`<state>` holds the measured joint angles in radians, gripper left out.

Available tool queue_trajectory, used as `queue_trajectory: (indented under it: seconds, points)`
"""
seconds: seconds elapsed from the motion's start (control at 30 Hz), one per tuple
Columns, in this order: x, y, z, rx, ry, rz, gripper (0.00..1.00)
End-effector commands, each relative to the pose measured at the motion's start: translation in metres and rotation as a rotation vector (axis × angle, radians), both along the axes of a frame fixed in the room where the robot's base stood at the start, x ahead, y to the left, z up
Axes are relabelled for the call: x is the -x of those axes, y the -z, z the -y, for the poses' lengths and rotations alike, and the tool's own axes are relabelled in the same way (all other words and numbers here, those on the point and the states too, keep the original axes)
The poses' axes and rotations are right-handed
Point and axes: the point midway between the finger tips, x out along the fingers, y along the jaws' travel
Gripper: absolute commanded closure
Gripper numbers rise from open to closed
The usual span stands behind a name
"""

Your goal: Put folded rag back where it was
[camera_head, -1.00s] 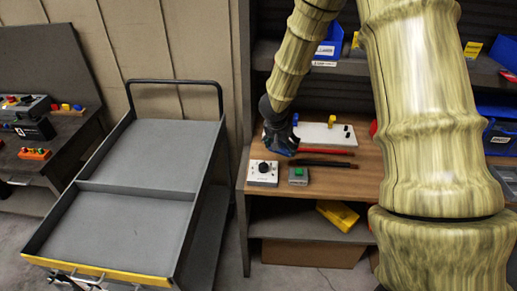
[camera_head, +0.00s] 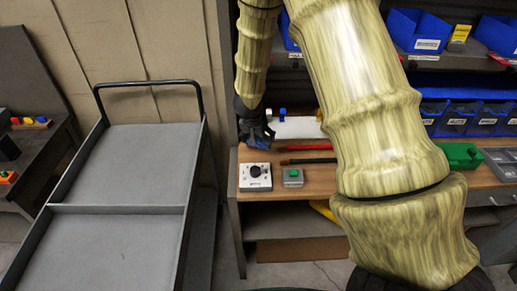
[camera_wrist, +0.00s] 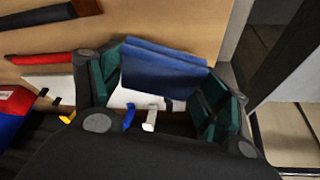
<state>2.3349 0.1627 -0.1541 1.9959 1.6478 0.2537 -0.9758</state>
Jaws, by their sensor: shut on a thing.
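The folded rag is a blue folded cloth (camera_wrist: 160,72), held between the green pads of my gripper in the wrist view. My gripper (camera_head: 257,134) is shut on it, over the left end of the wooden workbench (camera_head: 315,180) in the head view. The rag is mostly hidden by the gripper there. Below the rag in the wrist view is a white panel with small coloured knobs. The same white panel (camera_head: 297,128) lies to the right of my gripper in the head view. I cannot tell whether the rag touches anything below.
A white box with a black dial (camera_head: 256,177) and a grey box with a green button (camera_head: 292,178) stand at the bench front. Red and dark handled tools (camera_head: 308,161) lie behind them. A grey cart (camera_head: 120,208) stands left. Blue bins (camera_head: 420,30) fill the shelves.

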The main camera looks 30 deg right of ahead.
Motion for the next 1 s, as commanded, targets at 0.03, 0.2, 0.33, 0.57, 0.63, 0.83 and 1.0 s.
queue_trajectory:
  seconds: [0.03, 0.2, 0.33, 0.57, 0.63, 0.83, 1.0]
  points:
    - [-0.001, 0.007, 0.0, 0.0, 0.0, 0.0, 0.47]
    - [-0.002, 0.018, 0.001, 0.002, 0.0, -0.003, 0.47]
    - [-0.001, 0.036, 0.002, 0.002, 0.002, -0.003, 0.47]
    - [-0.001, 0.051, 0.003, 0.001, 0.005, -0.001, 0.47]
    - [0.0, 0.05, 0.003, 0.0, 0.006, -0.001, 0.47]
    - [0.0, 0.051, 0.003, 0.0, 0.006, -0.001, 0.47]
    - [0.0, 0.054, 0.003, -0.001, 0.004, -0.001, 0.21]
